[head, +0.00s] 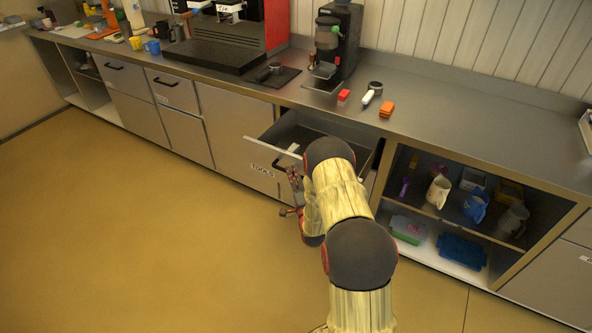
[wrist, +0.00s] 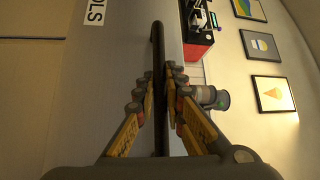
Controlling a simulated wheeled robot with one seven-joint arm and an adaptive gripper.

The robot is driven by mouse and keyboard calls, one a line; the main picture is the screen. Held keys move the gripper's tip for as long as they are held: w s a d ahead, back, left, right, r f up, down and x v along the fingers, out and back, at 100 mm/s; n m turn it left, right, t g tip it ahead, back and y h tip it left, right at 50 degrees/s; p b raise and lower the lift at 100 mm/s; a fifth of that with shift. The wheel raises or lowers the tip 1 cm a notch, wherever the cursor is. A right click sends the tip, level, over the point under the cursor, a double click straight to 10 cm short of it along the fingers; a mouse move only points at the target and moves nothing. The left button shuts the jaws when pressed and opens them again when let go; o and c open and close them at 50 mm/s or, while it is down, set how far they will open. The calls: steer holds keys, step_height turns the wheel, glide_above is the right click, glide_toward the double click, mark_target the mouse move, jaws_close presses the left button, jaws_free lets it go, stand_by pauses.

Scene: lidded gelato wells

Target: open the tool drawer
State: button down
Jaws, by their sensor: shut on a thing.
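The tool drawer (head: 258,153), with a white TOOLS label (head: 261,170) on its grey front, stands pulled out from the counter. Its inside shows in the head view, with a small pale item near the front; my arm hides its right part. My gripper (head: 292,185) is at the drawer front, just right of the label. In the wrist view, my gripper (wrist: 160,80) has its fingers on both sides of the dark bar handle (wrist: 157,45) and is shut on it. The label (wrist: 96,15) shows at upper left there.
The steel counter (head: 470,140) above carries a grinder (head: 335,45), a coffee machine and small red and orange blocks. Open shelves (head: 455,215) with jugs and boxes lie right of the drawer. The floor (head: 130,220) in front is clear.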

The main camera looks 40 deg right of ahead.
steer(key=shift+s+a+f, duration=0.1)
steer(key=shift+f, duration=0.05)
steer(key=c, duration=2)
jaws_free()
steer(key=shift+o, duration=0.8)
steer(key=v, duration=1.1)
steer(key=shift+s, duration=0.4)
steer(key=shift+a, duration=0.15)
